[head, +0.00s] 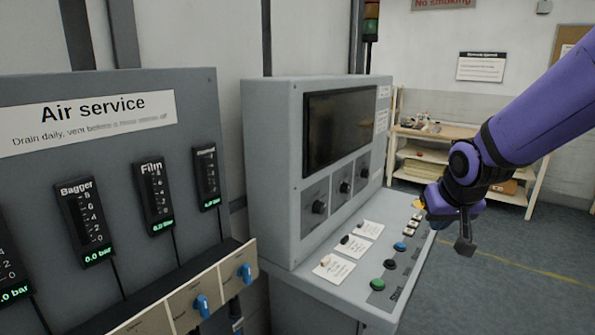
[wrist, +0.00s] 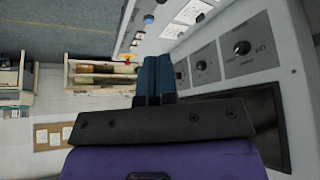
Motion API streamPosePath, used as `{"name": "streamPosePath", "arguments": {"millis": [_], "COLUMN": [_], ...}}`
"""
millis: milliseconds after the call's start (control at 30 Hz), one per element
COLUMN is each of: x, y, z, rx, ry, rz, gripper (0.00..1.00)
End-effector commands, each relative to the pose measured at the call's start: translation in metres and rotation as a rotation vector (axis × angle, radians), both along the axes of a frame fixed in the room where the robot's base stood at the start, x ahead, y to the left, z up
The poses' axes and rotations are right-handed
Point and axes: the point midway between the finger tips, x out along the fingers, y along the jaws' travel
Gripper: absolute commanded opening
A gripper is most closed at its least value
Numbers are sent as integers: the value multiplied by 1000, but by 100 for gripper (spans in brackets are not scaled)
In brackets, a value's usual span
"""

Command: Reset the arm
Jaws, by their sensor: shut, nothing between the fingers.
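My purple arm comes in from the right in the head view. My gripper (head: 465,246) is shut and empty, pointing down beside the right edge of the grey control console (head: 262,170). In the wrist view my gripper (wrist: 154,62) shows its two dark blue fingers close together, with nothing between them. The console has a dark screen (head: 340,128), several black knobs, and a sloped desk with a green button (head: 377,284), a blue button (head: 399,246) and other buttons. The fingertips appear apart from the console.
At left stands a grey Air service panel (head: 190,90) with several gauges and blue valve handles (head: 202,306). A shelf unit (head: 430,150) stands behind the console. The grey floor (head: 520,260) right of the console looks clear.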

Motion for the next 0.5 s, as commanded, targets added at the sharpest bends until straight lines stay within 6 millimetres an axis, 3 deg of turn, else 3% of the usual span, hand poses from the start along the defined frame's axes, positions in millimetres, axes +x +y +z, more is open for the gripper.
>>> {"name": "streamPosePath", "arguments": {"millis": [200,500], "x": [-58,-145], "y": [-6,-12], "z": [47,89], "rx": [-46,-45], "ry": [8,28], "rz": [-10,-11], "gripper": [0,0]}}
